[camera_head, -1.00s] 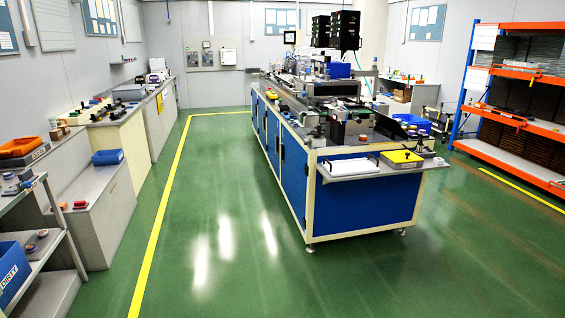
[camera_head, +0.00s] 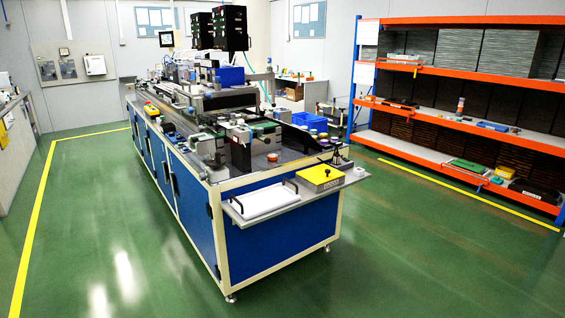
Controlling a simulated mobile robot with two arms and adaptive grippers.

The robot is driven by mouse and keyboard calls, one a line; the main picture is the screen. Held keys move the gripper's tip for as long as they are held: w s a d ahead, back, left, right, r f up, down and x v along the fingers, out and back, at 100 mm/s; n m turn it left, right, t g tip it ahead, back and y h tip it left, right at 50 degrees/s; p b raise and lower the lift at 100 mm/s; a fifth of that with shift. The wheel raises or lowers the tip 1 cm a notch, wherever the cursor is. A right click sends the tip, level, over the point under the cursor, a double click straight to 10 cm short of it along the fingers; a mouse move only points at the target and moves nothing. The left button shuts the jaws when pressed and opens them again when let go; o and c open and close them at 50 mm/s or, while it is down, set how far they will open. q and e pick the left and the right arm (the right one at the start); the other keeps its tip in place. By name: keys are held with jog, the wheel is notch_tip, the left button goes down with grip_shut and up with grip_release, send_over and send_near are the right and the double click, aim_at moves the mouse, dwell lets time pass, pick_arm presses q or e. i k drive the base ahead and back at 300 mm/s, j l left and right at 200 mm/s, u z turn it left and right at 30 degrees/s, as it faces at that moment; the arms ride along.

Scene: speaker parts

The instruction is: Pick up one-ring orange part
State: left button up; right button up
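Neither of my grippers is in view. I cannot make out for sure which object is the one-ring orange part. A small round orange-brown piece (camera_head: 272,157) lies on the near part of the blue and cream machine bench (camera_head: 285,232). Several small round pieces (camera_head: 312,133) stand farther right on the same bench. A small orange and pale upright cylinder (camera_head: 460,105) stands on the middle shelf of the orange and blue rack (camera_head: 430,158). Rings on any of these are too small to tell.
A white tray (camera_head: 262,201) and a yellow-topped box (camera_head: 320,176) sit on the bench's front ledge. A blue bin (camera_head: 309,121) is at its back right. Green floor (camera_head: 420,250) is clear in front of the bench and rack. A grey counter (camera_head: 14,150) stands at left.

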aim_at(273, 158)
jog(key=i+l+z, duration=0.25)
jog(key=i+z, duration=0.15)
jog(key=i, duration=0.15)
jog(key=i+z, duration=0.35)
jog(key=i, duration=0.2)
jog(key=i+z, duration=0.4)
jog(key=i, duration=0.2)
